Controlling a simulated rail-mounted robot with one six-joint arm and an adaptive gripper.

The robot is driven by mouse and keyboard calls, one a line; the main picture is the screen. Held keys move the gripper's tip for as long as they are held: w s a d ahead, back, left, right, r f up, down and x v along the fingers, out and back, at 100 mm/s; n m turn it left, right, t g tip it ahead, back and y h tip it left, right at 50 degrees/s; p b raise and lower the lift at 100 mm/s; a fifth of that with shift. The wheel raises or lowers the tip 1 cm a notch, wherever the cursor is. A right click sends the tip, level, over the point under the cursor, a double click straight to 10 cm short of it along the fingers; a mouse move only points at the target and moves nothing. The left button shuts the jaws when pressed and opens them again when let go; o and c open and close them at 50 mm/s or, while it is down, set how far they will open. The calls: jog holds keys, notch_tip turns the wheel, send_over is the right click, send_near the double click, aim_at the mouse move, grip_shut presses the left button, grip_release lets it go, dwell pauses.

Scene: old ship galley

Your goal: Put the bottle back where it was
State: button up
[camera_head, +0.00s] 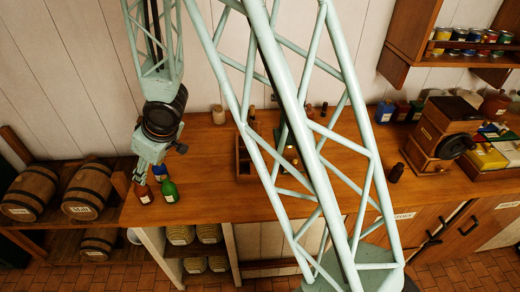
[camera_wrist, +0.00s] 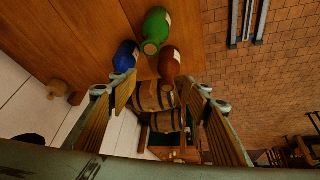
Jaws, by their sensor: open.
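Three bottles stand close together at the left end of the wooden counter: a brown one (camera_head: 144,194), a green one (camera_head: 169,191) and a blue one (camera_head: 160,172). In the wrist view the blue bottle (camera_wrist: 126,56), green bottle (camera_wrist: 156,30) and brown bottle (camera_wrist: 171,63) show beyond the fingers. My gripper (camera_head: 141,173) is beside and above them, by the counter's left end. Its fingers (camera_wrist: 158,90) are spread, with no bottle between them. A wooden bottle rack (camera_head: 243,160) stands mid-counter, partly hidden behind my lattice arm.
Barrels (camera_head: 87,190) lie on a rack left of the counter. A small wooden jar (camera_head: 218,115) stands at the back. A coffee grinder (camera_head: 433,135) and a small brown bottle (camera_head: 396,172) are at right. The counter between bottles and rack is clear.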

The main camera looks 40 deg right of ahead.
jog(key=s+d+r+m+h, duration=0.2)
jog(key=s+d+r, duration=0.5)
jog(key=r, duration=0.4)
jog(key=s+d+r+m+h, duration=0.2)
jog(key=s+d+r, duration=0.3)
jog(key=d+r, duration=0.5)
jog(key=s+r+m, duration=0.1)
jog(key=s+r, duration=0.2)
jog(key=s, duration=0.7)
jog(key=s+a+r+m, duration=0.1)
jog(key=s+r, duration=0.3)
jog(key=s, duration=0.5)
jog(key=s+r+m+g+y, duration=0.1)
jog(key=s+r, duration=0.2)
jog(key=s, duration=0.7)
jog(key=shift+s+a+r, duration=0.15)
jog(key=shift+s+r, duration=0.1)
jog(key=shift+s, duration=0.05)
